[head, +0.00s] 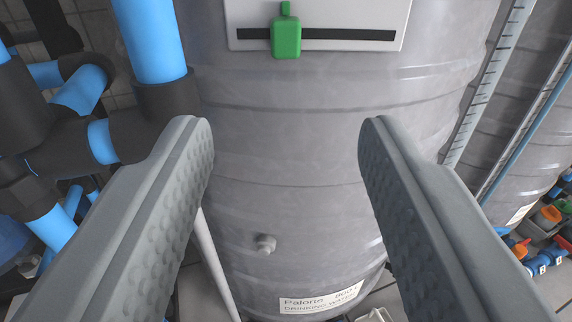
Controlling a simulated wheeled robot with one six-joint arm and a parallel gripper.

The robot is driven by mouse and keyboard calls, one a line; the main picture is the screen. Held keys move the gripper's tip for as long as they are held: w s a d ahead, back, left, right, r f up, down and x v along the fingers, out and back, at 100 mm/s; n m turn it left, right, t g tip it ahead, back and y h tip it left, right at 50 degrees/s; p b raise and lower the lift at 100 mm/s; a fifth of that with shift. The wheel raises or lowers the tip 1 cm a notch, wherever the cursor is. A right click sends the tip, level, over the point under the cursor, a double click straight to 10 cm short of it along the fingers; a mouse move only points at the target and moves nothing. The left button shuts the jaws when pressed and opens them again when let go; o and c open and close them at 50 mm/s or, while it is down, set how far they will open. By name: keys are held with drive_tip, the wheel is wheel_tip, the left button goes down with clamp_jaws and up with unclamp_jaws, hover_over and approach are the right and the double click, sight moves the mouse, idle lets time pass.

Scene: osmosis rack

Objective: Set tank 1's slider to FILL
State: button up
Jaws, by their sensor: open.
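A green slider (286,36) sits in a black horizontal slot on a pale panel (405,12) at the top of the head view. It stands left of the slot's middle. The panel is on a large grey tank (300,120); its upper part is cut off, and no FILL marking shows. My gripper (280,125) is open and empty, its two fingers spread wide in front of the tank. The fingertips appear below the slider and apart from it.
Blue and black pipes (155,40) crowd the left side. A white label (322,298) and a small knob (265,243) are low on the tank. At right are a ladder-like strip (490,75), another tank and orange-handled valves (522,249).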

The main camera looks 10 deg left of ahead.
sight(286, 38)
drive_tip(key=shift+w, duration=0.1)
clamp_jaws()
drive_tip(key=w+d+m+g+y, duration=0.2)
drive_tip(key=w+d+m+y, duration=0.2)
drive_tip(key=w+d+m, duration=0.8)
drive_tip(key=w+a+m, duration=0.1)
drive_tip(key=w+a, duration=0.1)
drive_tip(key=a, duration=0.1)
drive_tip(key=w+a+m, duration=0.1)
drive_tip(key=a, duration=0.2)
drive_tip(key=w+a+m, duration=0.1)
drive_tip(key=w+a, duration=0.1)
drive_tip(key=a, duration=0.1)
drive_tip(key=shift+w+f, duration=0.3)
drive_tip(key=shift+f, duration=0.1)
drive_tip(key=shift+s+a+r, duration=0.1)
drive_tip(key=shift+s+a, duration=0.1)
drive_tip(key=shift+a, duration=0.35)
drive_tip(key=shift+s+a, duration=0.2)
drive_tip(key=shift+a, duration=0.35)
drive_tip(key=shift+s+a, duration=0.2)
drive_tip(key=shift+a, duration=0.55)
